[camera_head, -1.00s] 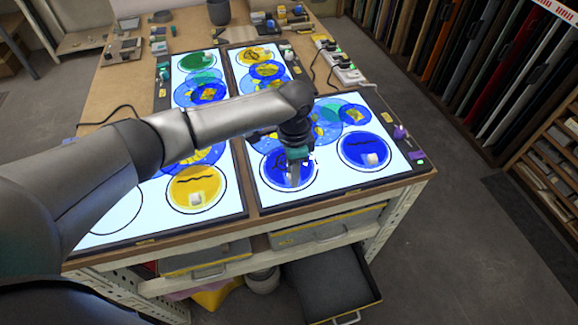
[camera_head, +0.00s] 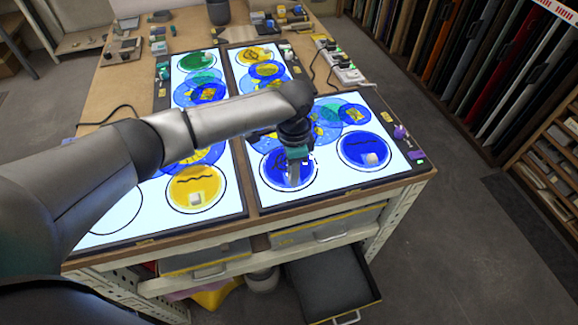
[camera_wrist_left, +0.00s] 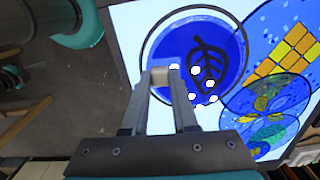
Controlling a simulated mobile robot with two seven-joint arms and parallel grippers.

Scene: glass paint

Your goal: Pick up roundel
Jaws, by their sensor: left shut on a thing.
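The blue roundel (camera_head: 271,168) with a dark leaf drawing lies at the front of the right light panel, partly hidden by my gripper. It shows in the left wrist view (camera_wrist_left: 228,48) inside a dark ring outline. My left gripper (camera_head: 295,182) points down over this roundel. In the left wrist view its fingers are shut on a small cream block (camera_wrist_left: 160,77) at the roundel's near edge. Any gap between the roundel and the panel is too small to tell. My right gripper is not in view.
Another blue roundel (camera_head: 352,143) with a pale block lies to the right. A yellow roundel (camera_head: 181,185) with a block lies on the left panel. Overlapping blue discs lie behind. A drawer (camera_head: 325,285) stands open below the bench's front edge.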

